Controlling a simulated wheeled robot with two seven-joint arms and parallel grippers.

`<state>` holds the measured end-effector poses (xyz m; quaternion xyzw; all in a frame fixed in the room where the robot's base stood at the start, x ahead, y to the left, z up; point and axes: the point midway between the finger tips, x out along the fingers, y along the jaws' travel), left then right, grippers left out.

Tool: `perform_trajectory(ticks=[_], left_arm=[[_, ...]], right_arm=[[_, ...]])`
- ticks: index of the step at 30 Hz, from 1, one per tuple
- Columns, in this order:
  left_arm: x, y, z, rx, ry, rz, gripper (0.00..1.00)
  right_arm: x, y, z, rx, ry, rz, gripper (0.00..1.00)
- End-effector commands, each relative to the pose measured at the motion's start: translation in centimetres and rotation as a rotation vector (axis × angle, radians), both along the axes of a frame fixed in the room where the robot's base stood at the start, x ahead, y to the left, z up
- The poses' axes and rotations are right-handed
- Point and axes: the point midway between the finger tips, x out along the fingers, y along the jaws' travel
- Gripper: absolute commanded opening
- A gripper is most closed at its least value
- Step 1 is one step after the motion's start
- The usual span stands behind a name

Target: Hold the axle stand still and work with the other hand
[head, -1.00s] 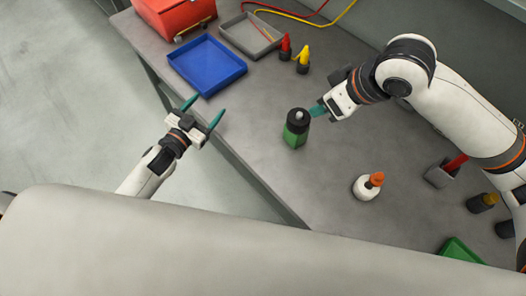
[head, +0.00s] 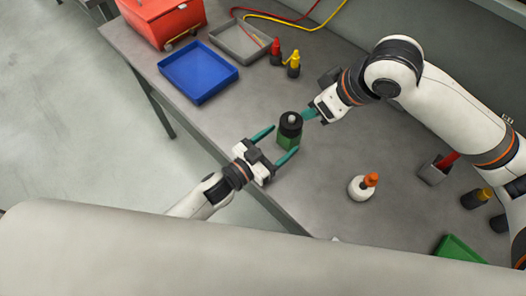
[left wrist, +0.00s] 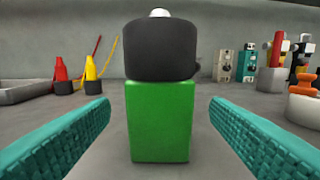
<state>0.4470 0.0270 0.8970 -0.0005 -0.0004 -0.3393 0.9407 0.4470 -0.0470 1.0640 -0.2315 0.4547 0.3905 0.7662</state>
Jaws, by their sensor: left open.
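A green block with a black round top and a small white tip, which I take to be the axle stand (head: 289,141), stands upright on the grey bench. It also shows in the left wrist view (left wrist: 160,122), straight ahead between the fingers. My left gripper (head: 280,145) is open, its teal fingers on either side of the green block, with gaps visible in the left wrist view. My right gripper (head: 309,114) is beside the black top at its upper right. I cannot tell whether its fingers are open or shut, or touch it.
A blue tray (head: 198,92), a grey tray (head: 222,47) and a red box (head: 160,22) are at the upper left. Red (head: 276,53) and yellow (head: 294,66) bottles stand behind the stand.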

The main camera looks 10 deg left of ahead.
Motion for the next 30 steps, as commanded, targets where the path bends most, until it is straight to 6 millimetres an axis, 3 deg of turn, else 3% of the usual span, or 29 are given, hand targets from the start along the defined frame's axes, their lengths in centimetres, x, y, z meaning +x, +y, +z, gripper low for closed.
perform_trajectory(ticks=[3, 9, 21, 30], left_arm=[[1.8, -1.4, 0.1, 0.000, -0.001, 0.000, 0.71], [3.5, -2.9, 0.0, -0.001, 0.001, 0.000, 0.71], [4.0, -3.3, 0.0, 0.001, 0.001, 0.001, 0.71], [4.0, -3.3, 0.0, 0.001, 0.001, 0.001, 0.23]], right_arm=[[0.0, 0.0, 0.0, 0.000, 0.000, 0.000, 0.36], [0.0, 0.0, 0.0, 0.000, 0.000, 0.000, 0.36], [0.0, 0.0, 0.0, 0.000, 0.000, 0.000, 0.36], [0.0, 0.0, 0.0, 0.000, 0.000, 0.000, 0.36]])
